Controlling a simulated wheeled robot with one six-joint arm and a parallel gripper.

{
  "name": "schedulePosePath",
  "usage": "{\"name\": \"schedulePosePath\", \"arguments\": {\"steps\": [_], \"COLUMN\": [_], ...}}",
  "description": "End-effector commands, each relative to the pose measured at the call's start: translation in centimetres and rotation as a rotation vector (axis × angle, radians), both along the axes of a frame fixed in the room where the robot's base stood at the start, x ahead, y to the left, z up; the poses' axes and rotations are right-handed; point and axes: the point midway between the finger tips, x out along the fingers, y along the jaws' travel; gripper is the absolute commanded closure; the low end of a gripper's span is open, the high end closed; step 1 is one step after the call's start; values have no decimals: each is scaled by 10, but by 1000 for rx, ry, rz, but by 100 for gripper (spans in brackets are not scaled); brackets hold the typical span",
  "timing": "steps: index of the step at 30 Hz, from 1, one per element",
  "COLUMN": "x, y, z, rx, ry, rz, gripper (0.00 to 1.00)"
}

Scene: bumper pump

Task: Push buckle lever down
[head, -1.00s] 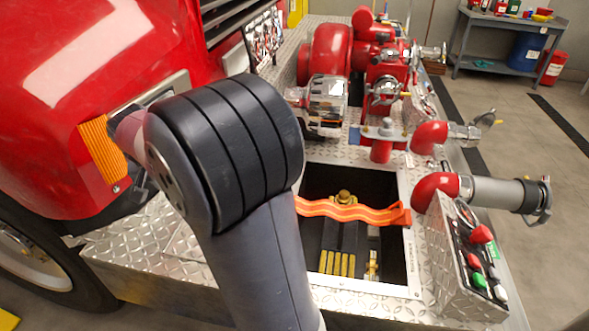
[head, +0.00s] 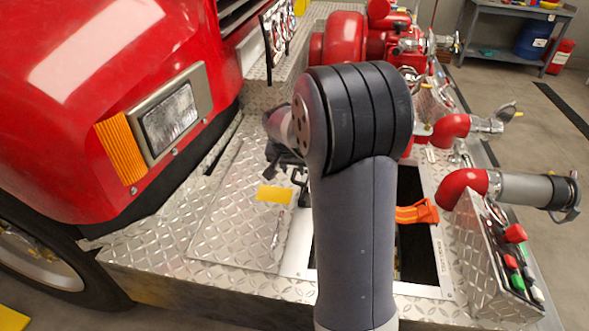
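My gripper (head: 287,160) is a dark shape behind my arm's large joint, over the diamond-plate deck. Its fingers are small and partly hidden, so I cannot tell whether they are open or shut. A small metal fitting (head: 300,178) shows just below it, beside the hinged-looking plate; I cannot tell whether this is the buckle lever or whether they touch. The orange strap (head: 415,213) shows only at its right end, at the right rim of the deck opening. The rest of the strap and most of the opening are hidden behind my arm.
A diamond-plate panel (head: 235,215) with a yellow label (head: 273,194) lies left of the opening. The red truck body and headlight (head: 170,120) stand at left. Red pump pipes and a hose outlet (head: 515,188) stand at right, above a control box (head: 515,260).

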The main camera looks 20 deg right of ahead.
Motion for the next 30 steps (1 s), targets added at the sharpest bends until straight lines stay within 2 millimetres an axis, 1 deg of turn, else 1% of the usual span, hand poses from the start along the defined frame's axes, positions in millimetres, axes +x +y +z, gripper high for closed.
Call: {"name": "schedulePosePath", "arguments": {"steps": [1,4,14,26,30], "x": [2,4,5,5,5], "y": [-1,-3,-4,-4,-4], "z": [-5,-12,-14,-14,-14], "rx": [1,0,0,0,0], "ry": [1,0,-1,-1,-1], "rz": [0,0,0,0,0], "gripper": [67,67,67,99,100]}}
